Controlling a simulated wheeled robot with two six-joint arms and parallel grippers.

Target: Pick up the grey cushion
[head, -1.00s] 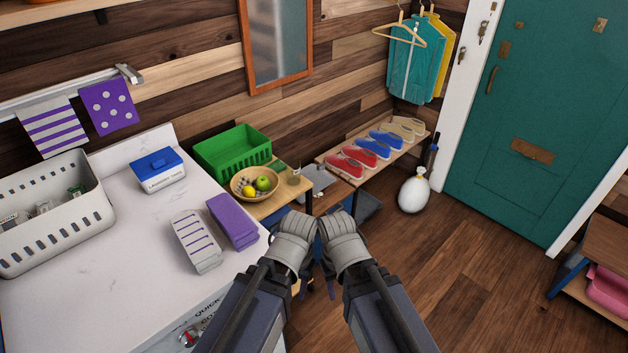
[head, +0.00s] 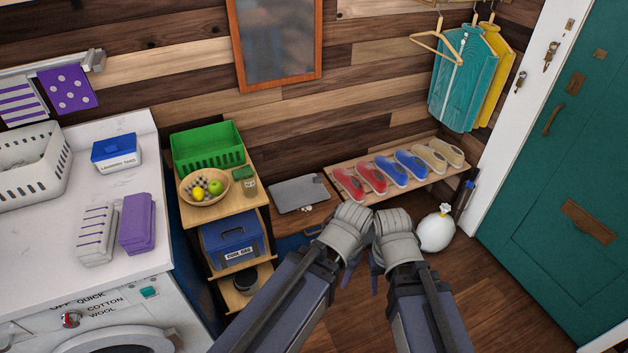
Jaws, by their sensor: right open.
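A flat grey item (head: 300,193), which looks like the grey cushion, lies on a low wooden surface below the mirror, left of the shoe shelf. My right gripper (head: 393,220) is low in the middle of the head view, to the right of the grey item and apart from it. It is open, with nothing seen in it. My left gripper (head: 350,222) is close beside it, below and right of the grey item.
A wooden shelf unit (head: 228,213) with a green basket (head: 207,147) and a fruit bowl (head: 193,187) stands left of the grey item. A shoe shelf (head: 352,196) and a white rounded object (head: 435,232) are to the right. Wooden floor (head: 490,310) is clear before the green door (head: 560,190).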

